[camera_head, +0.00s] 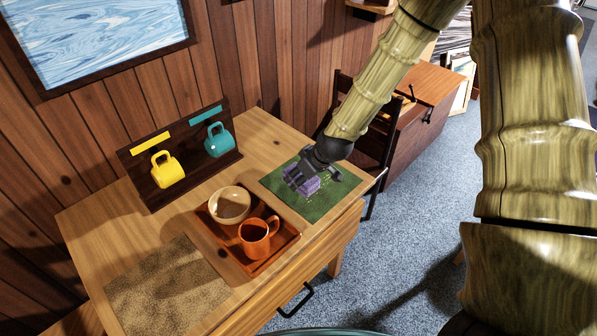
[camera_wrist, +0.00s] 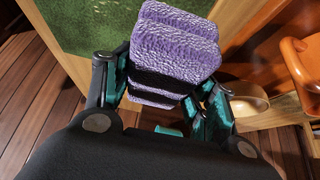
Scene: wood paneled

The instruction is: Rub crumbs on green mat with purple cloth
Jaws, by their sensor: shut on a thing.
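The purple cloth (camera_head: 303,184) is a thick folded block, held in my gripper (camera_head: 310,176) over the green mat (camera_head: 318,208). In the wrist view the cloth (camera_wrist: 176,42) sits between the two fingers of my gripper (camera_wrist: 160,95), with a dark band across it. My gripper is shut on it. The green mat (camera_wrist: 88,22) also shows behind the cloth in the wrist view. Small light specks, perhaps crumbs, show faintly on the mat near the cloth in the head view. I cannot tell whether the cloth touches the mat.
An orange tray (camera_head: 286,245) beside the mat holds a bowl (camera_head: 230,205) and an orange mug (camera_head: 257,238). A tan mat (camera_head: 165,290) lies at the left. A chair (camera_head: 378,150) stands right.

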